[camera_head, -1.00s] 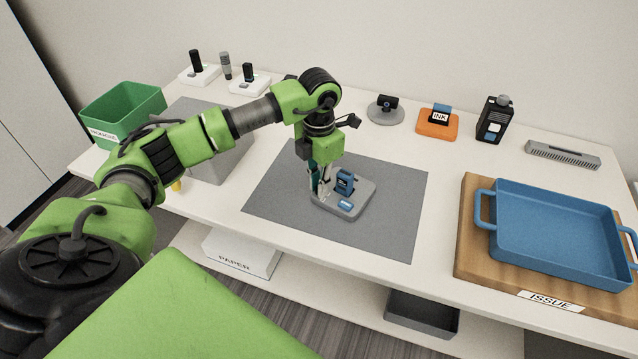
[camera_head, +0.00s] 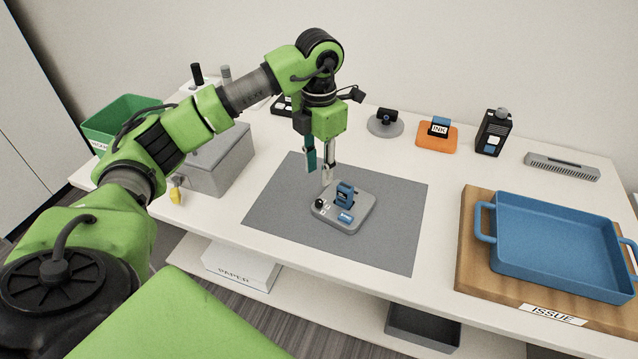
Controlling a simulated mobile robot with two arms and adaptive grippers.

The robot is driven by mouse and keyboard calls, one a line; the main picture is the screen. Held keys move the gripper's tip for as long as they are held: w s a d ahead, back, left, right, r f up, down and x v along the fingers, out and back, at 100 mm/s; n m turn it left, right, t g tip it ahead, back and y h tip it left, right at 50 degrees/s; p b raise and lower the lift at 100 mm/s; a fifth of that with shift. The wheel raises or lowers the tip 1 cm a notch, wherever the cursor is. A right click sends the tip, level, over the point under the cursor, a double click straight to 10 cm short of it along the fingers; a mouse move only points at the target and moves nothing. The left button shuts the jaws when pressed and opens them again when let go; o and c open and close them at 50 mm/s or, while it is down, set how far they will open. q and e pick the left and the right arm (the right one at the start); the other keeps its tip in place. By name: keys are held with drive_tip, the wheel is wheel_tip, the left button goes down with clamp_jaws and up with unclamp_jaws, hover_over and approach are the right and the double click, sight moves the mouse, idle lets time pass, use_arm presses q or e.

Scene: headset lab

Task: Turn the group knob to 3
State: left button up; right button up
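A grey device (camera_head: 352,212) lies on the dark grey mat (camera_head: 394,240). It carries a small black knob (camera_head: 320,203) near its left corner, an upright blue part (camera_head: 345,193) and a small blue piece (camera_head: 346,217) at its front. Small pale labels sit beside the black knob, too small to read, so its setting cannot be told. My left gripper (camera_head: 319,174) points down above and behind the device, with its two fingers apart and nothing between them. It appears clear of the knob. My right gripper is out of view.
A blue tray (camera_head: 560,291) on a wooden board stands at the right. A grey box (camera_head: 226,165) and green bin (camera_head: 94,128) are at the left. An ink pad (camera_head: 437,138), black bottle (camera_head: 494,131) and round grey stand (camera_head: 386,124) line the back. The mat around the device is clear.

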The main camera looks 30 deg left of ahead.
sight(319, 200)
use_arm(q)
wheel_tip(319, 200, up, 2)
drive_tip(key=shift+r, duration=0.2)
idle(0.5)
wheel_tip(319, 200, down, 12)
drive_tip(key=n, duration=2)
drive_tip(key=shift+a+n+b, duration=0.1)
drive_tip(key=shift+n+b, duration=0.2)
drive_tip(key=shift+b, duration=0.1)
clamp_jaws()
